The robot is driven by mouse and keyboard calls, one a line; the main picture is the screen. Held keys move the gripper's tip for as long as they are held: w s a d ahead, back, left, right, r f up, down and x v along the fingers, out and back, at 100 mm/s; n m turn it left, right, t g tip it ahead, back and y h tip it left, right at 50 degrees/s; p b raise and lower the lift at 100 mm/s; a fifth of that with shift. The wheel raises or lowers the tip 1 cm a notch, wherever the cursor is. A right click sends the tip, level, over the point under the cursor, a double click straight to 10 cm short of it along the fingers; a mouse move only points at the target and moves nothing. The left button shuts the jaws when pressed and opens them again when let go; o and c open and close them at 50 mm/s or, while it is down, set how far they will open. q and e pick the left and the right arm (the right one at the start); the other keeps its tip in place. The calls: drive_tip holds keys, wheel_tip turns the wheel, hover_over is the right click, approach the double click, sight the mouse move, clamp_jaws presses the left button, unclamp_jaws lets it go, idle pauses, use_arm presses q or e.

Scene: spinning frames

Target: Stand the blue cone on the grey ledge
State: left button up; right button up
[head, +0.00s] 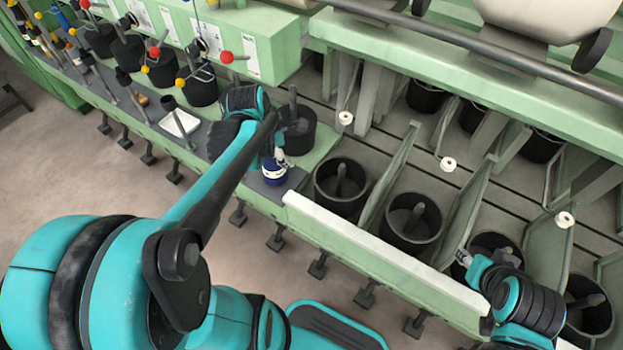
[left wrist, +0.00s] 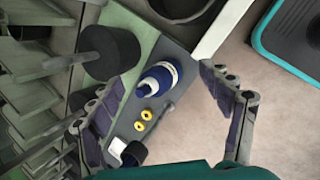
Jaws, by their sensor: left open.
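The blue cone (head: 274,175) with a white band is at the near end of the grey ledge (head: 264,190), next to a black can. In the left wrist view the cone (left wrist: 158,78) is over the grey ledge (left wrist: 126,112), between my spread fingers, with space on both sides. My left gripper (head: 279,157) is open right at the cone, partly hidden by its own arm; it also shows in the left wrist view (left wrist: 161,80). I cannot tell whether the cone's base rests flat. My right gripper (head: 464,258) is at the lower right, far from the cone; its fingers are too small to read.
A black can (head: 297,135) stands close behind the cone. A white tray (head: 180,123) lies farther left. A pale rail (head: 385,258) and several open cans are to the right.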

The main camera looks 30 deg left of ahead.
use_arm(q)
drive_tip(key=s+d+r+m+t, duration=0.1)
drive_tip(key=s+d+m, duration=0.4)
drive_tip(key=m, duration=0.7)
drive_tip(key=s+d+r+m+t, duration=0.1)
drive_tip(key=s+d+m, duration=0.3)
drive_tip(key=d+m, duration=0.6)
drive_tip(key=m, duration=0.3)
drive_tip(key=shift+s+d, duration=0.3)
drive_tip(key=shift+s, duration=0.1)
drive_tip(key=shift+r, duration=0.1)
